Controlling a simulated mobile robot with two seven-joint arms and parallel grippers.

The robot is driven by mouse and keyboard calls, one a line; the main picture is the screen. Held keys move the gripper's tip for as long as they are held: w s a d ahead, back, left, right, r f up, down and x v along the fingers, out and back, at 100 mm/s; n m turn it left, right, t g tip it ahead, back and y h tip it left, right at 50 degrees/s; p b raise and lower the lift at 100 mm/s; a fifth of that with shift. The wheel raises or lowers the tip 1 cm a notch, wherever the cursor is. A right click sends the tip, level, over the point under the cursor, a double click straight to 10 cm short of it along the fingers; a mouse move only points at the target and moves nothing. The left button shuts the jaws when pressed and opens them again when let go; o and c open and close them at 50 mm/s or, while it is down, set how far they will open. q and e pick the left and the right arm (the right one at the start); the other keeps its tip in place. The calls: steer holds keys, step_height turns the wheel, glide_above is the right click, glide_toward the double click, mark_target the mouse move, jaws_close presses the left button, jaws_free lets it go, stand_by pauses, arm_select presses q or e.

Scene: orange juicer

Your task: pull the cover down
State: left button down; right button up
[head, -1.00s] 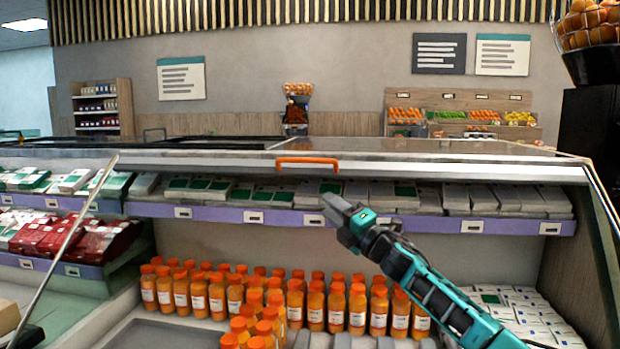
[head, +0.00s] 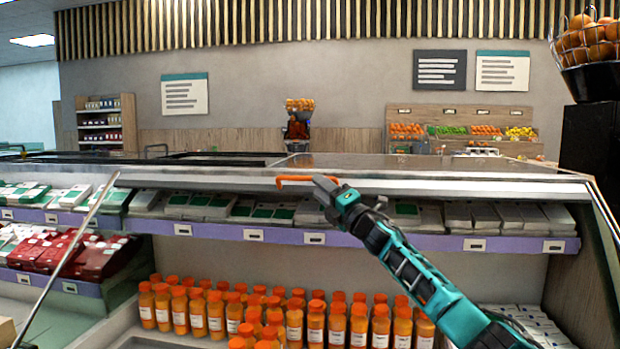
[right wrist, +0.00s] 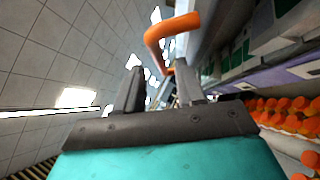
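The cover is the long glass-topped lid (head: 440,170) of the refrigerated display case, and it is up, with the shelves below exposed. An orange handle (head: 292,179) sits on its front edge. My right gripper (head: 322,184) is at the right end of this handle and overlaps it in the head view. In the right wrist view the handle (right wrist: 171,32) lies just past the fingertips, nearer the right finger. The two fingers (right wrist: 157,80) are apart with nothing between them. I cannot tell whether a finger touches the handle. My left gripper is not in view.
Orange-capped juice bottles (head: 315,321) fill the case's lower level. Packages (head: 275,211) line the shelf behind a purple price strip (head: 343,239). A side frame (head: 608,225) bounds the case at right. A thin slanted bar (head: 65,258) crosses the left.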

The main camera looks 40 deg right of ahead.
steer(key=shift+p+x, duration=0.3)
steer(key=shift+x, duration=2.35)
jaws_close()
